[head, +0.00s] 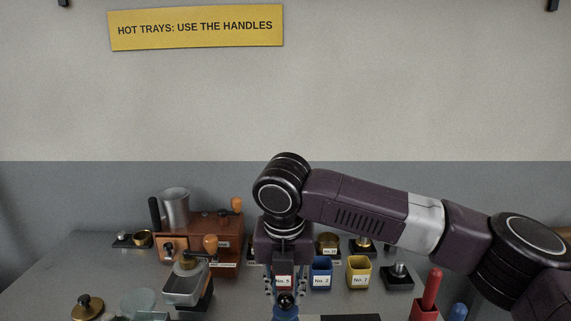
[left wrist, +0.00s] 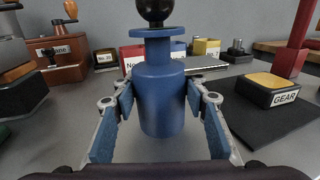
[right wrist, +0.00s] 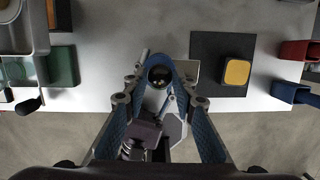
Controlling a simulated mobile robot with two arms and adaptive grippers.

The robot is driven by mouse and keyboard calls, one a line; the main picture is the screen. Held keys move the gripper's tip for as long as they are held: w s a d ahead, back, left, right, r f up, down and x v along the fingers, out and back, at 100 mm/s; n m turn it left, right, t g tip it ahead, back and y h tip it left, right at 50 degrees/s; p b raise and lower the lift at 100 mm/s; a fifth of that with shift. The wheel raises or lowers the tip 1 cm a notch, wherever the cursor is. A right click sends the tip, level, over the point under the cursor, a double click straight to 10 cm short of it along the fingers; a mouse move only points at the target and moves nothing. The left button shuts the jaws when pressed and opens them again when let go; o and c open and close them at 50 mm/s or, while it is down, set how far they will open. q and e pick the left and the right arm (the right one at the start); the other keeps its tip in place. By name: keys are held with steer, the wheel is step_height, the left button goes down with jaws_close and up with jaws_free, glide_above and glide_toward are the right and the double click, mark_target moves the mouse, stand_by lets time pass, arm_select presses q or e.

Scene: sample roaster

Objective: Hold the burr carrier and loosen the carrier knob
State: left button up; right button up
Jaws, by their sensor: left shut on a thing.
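The burr carrier (left wrist: 160,95) is a blue upright cylinder with a flange near its top. My left gripper (left wrist: 160,110) is shut on its body, one finger on each side. The round black carrier knob (left wrist: 155,10) sits on top of the carrier, and it also shows in the head view (head: 285,300). My right gripper (head: 285,285) points straight down above the carrier. In the right wrist view its fingers (right wrist: 162,100) are apart, and the knob (right wrist: 159,75) shows between and beyond them. No finger shows beside the knob in the left wrist view.
A yellow-topped GEAR block (left wrist: 272,90) lies on a black mat (right wrist: 218,45) beside the carrier. Behind stand labelled blue (head: 321,275) and yellow (head: 358,272) bins. The roaster (head: 205,235) is at left, and a red post (head: 430,290) is at right.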

steer(key=shift+c, duration=0.8)
steer(key=n+y, duration=0.1)
steer(key=n, duration=0.3)
steer(key=shift+d, duration=0.1)
steer(key=n, duration=0.3)
steer(key=n+y, duration=0.1)
steer(key=n, duration=0.2)
steer(key=shift+w+d+g, duration=0.1)
steer(key=shift+g, duration=0.2)
steer(key=o, duration=1.1)
steer(key=shift+c, duration=0.2)
